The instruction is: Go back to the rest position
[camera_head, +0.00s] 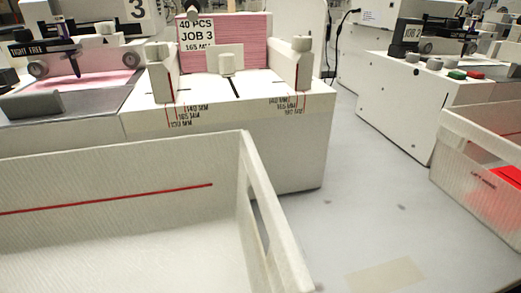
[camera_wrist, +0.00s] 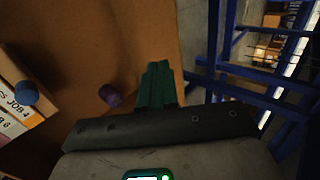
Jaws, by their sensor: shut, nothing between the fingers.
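My gripper (camera_wrist: 158,82) shows in the wrist view with its green fingers together and nothing between them. It points over the edge of a brown surface (camera_wrist: 135,35) and touches nothing that I can see. My gripper is not in the head view. In the head view a plotter (camera_head: 75,75) stands at the far left with a pink sheet on it. Beside it is a white feeder (camera_head: 235,130) with a pink paper stack (camera_head: 225,55) labelled "40 PCS JOB 3".
A white open bin (camera_head: 110,170) with a red line fills the front left. Another bin (camera_head: 480,155) holds something red at right, near a machine (camera_head: 425,105) with buttons. Grey table between is clear. The wrist view shows a blue frame (camera_wrist: 235,70) and a purple knob (camera_wrist: 110,94).

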